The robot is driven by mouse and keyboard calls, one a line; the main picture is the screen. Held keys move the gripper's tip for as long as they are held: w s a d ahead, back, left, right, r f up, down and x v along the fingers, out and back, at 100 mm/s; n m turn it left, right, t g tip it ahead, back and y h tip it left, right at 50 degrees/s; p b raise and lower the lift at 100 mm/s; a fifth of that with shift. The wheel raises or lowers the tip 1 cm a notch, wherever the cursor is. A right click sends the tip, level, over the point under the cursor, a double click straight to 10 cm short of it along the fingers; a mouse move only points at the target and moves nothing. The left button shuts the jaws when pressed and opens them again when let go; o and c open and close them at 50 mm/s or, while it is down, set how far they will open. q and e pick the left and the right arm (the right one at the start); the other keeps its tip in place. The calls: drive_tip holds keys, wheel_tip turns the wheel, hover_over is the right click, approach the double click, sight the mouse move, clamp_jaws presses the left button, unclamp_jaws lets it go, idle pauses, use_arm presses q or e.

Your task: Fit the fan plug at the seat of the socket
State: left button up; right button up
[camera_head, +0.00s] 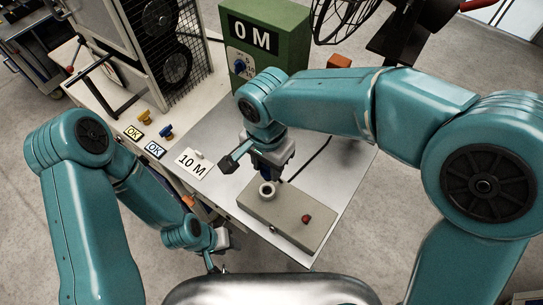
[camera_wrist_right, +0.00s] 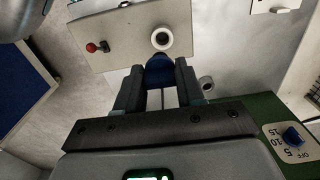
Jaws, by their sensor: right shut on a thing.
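The socket is a pale ring with a dark hole (camera_head: 267,188) on top of a grey-beige box (camera_head: 285,215); it also shows in the right wrist view (camera_wrist_right: 162,38). My right gripper (camera_head: 266,171) points down over the box, just behind the socket. It is shut on a dark blue plug (camera_wrist_right: 159,72), mostly hidden by the jaws in the head view. In the wrist view the plug's end lies close to the ring's near edge; I cannot tell whether they touch. My left gripper (camera_head: 211,264) hangs low at the table's front left, its jaws too unclear to judge.
A red switch (camera_head: 307,219) stands on the box. A green unit reading 0 M (camera_head: 265,40), with a blue dial, stands behind. A black fan (camera_head: 345,16) is at the back. Bare metal tabletop (camera_head: 345,170) lies right.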

sight(265, 170)
drive_tip(key=shift+w+a+f, duration=0.1)
drive_tip(key=shift+w, duration=0.05)
drive_tip(key=shift+a, duration=0.1)
drive_tip(key=shift+f+b, duration=0.35)
drive_tip(key=shift+b, duration=0.15)
wheel_tip(265, 170, down, 3)
drive_tip(key=b, duration=0.3)
drive_tip(key=shift+f, duration=0.2)
drive_tip(key=shift+f+b, duration=0.55)
drive_tip(key=shift+f, duration=0.35)
drive_tip(key=shift+r, duration=0.1)
